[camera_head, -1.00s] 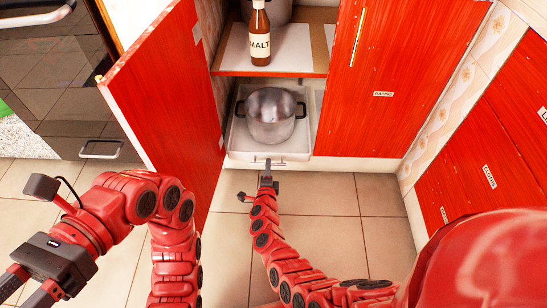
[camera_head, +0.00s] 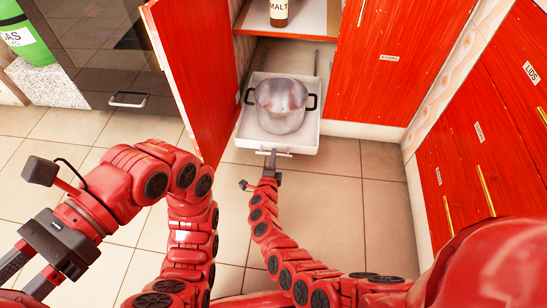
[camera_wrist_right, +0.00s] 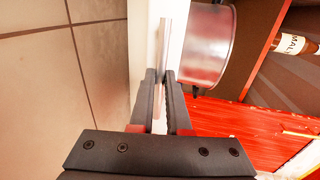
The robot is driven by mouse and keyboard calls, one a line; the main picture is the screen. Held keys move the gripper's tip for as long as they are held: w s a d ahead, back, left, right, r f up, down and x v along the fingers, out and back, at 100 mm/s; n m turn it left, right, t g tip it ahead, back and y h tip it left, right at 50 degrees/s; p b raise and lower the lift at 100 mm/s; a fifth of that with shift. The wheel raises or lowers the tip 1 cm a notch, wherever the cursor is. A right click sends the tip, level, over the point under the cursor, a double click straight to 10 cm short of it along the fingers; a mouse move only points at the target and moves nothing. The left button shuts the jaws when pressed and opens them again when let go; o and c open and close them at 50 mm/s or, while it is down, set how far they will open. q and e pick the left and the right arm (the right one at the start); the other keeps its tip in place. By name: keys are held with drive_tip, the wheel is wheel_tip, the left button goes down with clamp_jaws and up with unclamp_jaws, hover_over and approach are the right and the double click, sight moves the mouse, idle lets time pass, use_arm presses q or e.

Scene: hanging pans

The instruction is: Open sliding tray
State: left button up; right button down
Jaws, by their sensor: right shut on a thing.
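The white sliding tray (camera_head: 305,142) is pulled partly out of the lower cabinet. A steel pot (camera_head: 281,106) with black handles stands in it. My right gripper (camera_head: 270,163) is shut on the tray's front handle (camera_head: 285,153). In the right wrist view the right gripper (camera_wrist_right: 161,78) has its fingers around the pale handle bar (camera_wrist_right: 163,45), with the pot (camera_wrist_right: 207,45) beside it. My left arm is at the left of the head view; its gripper (camera_head: 12,268) is cut by the picture's left edge, so its fingertips are hidden.
An open red door (camera_head: 190,75) stands left of the tray. A shelf (camera_head: 300,18) above holds a brown malt bottle (camera_head: 279,10). A closed red door (camera_head: 385,60) is at the right. The tiled floor (camera_head: 340,200) before the tray is clear.

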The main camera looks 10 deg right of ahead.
drive_tip(key=c, duration=0.9)
unclamp_jaws()
